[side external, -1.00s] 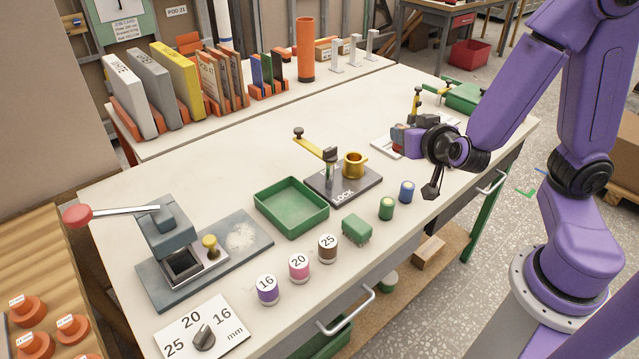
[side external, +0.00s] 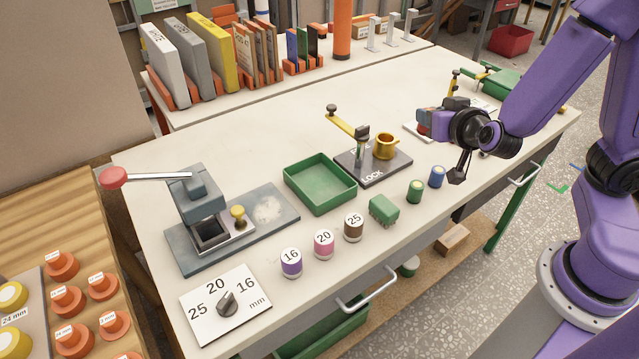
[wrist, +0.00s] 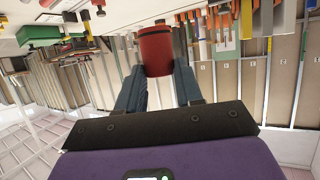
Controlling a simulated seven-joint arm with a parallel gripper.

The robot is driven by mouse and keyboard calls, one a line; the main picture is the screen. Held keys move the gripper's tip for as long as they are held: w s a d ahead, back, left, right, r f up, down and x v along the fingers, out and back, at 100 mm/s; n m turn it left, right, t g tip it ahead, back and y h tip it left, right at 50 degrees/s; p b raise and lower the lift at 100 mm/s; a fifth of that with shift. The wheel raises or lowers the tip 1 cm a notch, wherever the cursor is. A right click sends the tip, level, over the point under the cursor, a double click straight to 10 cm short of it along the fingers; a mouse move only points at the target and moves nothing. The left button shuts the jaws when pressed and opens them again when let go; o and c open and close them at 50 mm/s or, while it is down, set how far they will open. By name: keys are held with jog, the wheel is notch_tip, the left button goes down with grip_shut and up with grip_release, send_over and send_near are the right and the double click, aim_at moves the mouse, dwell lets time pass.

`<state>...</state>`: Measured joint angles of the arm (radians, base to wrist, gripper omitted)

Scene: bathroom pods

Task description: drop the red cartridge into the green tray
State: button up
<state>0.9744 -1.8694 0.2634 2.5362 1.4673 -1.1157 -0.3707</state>
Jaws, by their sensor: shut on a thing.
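The red cartridge (wrist: 156,48) is a small red cylinder with a dark band, held between the two fingers of my gripper (wrist: 157,80) in the wrist view. In the side view only a small red patch of it (side external: 422,125) shows at my gripper (side external: 432,120); the rest is hidden. My gripper lies roughly level above the right part of the bench. The green tray (side external: 320,205) is a shallow, open, empty box on the bench, well to the left of my gripper and nearer the camera.
A lever fixture with a gold cup (side external: 385,145) stands between the tray and my gripper. Green (side external: 415,190) and blue (side external: 437,176) cylinders and a green block (side external: 384,209) are near the front edge. A press (side external: 200,215) stands left of the tray.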

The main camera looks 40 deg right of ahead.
jog(key=w+a+f+n+y, duration=0.3)
jog(key=w+a+n+y, duration=0.55)
jog(key=w+a, duration=0.45)
notch_tip(320, 180, down, 6)
jog(key=a+y, duration=0.1)
jog(key=shift+a+f+t, duration=0.25)
jog(key=shift+a+t, duration=0.05)
jog(key=shift+t, duration=0.1)
jog(key=shift+s, duration=0.1)
jog(key=o, duration=1.1)
jog(key=v, duration=1.2)
